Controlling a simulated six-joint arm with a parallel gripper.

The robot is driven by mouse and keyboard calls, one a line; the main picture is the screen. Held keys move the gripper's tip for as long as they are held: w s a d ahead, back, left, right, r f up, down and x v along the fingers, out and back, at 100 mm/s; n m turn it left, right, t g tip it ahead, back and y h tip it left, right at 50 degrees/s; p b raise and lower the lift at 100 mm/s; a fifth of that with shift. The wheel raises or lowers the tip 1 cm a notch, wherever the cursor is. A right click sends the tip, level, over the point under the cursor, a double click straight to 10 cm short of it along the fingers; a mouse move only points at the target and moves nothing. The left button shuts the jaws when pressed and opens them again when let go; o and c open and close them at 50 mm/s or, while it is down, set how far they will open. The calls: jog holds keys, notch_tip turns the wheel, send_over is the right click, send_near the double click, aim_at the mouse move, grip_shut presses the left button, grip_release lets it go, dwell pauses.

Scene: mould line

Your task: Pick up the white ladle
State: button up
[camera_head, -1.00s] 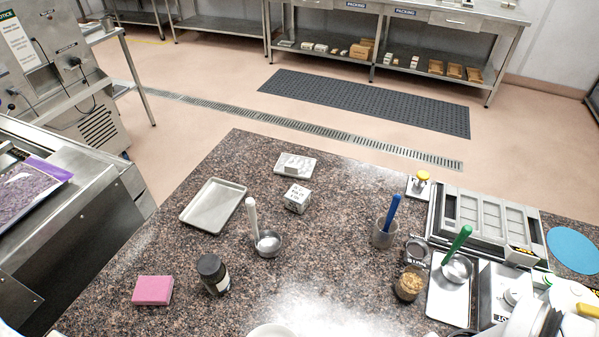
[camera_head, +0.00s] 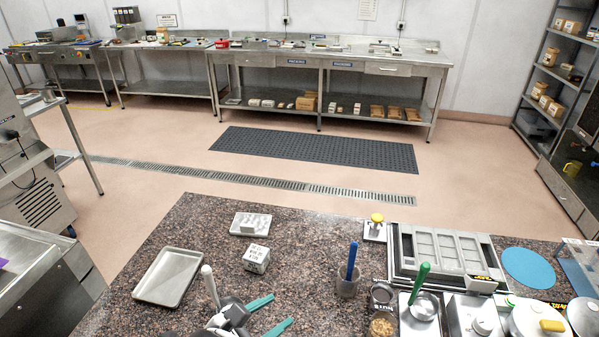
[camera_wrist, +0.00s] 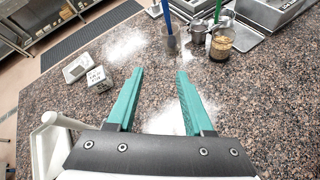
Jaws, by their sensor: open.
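The handle is just left of the gripper's body. In the wrist view my gripper (camera_wrist: 160,72) has bare counter between its fingers.
A metal tray (camera_head: 168,277) is left of the ladle. A cup with a blue-handled tool (camera_head: 348,283) stands to the right, beside a green-handled ladle (camera_head: 421,295). Counter before the fingers is clear.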

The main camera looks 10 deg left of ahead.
aim_at(212, 294)
jog(key=s+a+f+n+t+y, duration=0.1)
jog(key=s+a+f+n+y, duration=0.2)
jog(key=a+n, duration=0.3)
jog(key=s+a+f+n+t+y, duration=0.2)
jog(key=s+a+n+y, duration=0.15)
jog(key=a, duration=0.55)
jog(key=shift+n, duration=0.35)
jog(key=x, duration=1.5)
jog(key=shift+w+a+f, duration=0.25)
jog(key=shift+f, duration=0.15)
grip_shut()
